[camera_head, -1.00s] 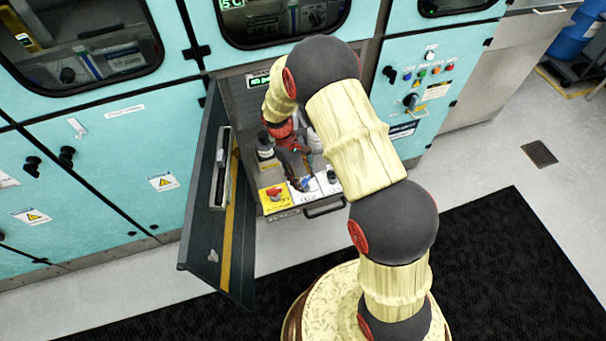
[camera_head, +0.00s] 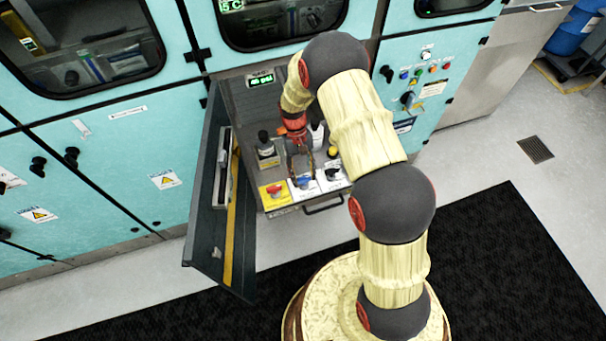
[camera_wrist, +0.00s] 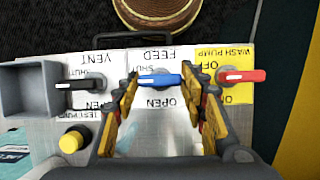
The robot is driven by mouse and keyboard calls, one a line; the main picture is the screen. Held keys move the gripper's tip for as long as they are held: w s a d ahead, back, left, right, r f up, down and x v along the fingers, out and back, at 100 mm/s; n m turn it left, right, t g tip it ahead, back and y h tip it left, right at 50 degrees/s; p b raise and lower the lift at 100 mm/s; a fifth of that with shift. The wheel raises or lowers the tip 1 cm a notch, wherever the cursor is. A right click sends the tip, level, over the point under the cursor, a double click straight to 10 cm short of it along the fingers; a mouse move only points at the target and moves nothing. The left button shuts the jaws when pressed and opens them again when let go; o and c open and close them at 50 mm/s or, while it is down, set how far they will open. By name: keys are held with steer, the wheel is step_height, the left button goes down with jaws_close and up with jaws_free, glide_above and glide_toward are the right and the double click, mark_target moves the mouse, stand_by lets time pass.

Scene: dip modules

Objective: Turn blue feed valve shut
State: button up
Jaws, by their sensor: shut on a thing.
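The blue feed valve handle (camera_wrist: 160,80) lies crosswise between my fingers in the wrist view, on a white plate marked FEED. OPEN and a partly covered SHUT are printed beside it, upside down in this view. The handle also shows small in the head view (camera_head: 304,182). My gripper (camera_wrist: 159,82) has its two yellow-padded fingers at the two ends of the handle, shut on it. In the head view my gripper (camera_head: 303,176) reaches down into the open cabinet bay.
The black vent handle (camera_wrist: 78,85) and red wash pump handle (camera_wrist: 242,76) flank it closely. A yellow knob (camera_wrist: 71,142) and a grey open box (camera_wrist: 28,88) are near. The open cabinet door (camera_head: 207,195) stands left of the bay.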

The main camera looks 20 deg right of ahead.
stand_by(0.3)
steer(key=o, duration=1.1)
steer(key=shift+c, duration=0.2)
steer(key=shift+o, duration=0.6)
steer(key=v, duration=1.2)
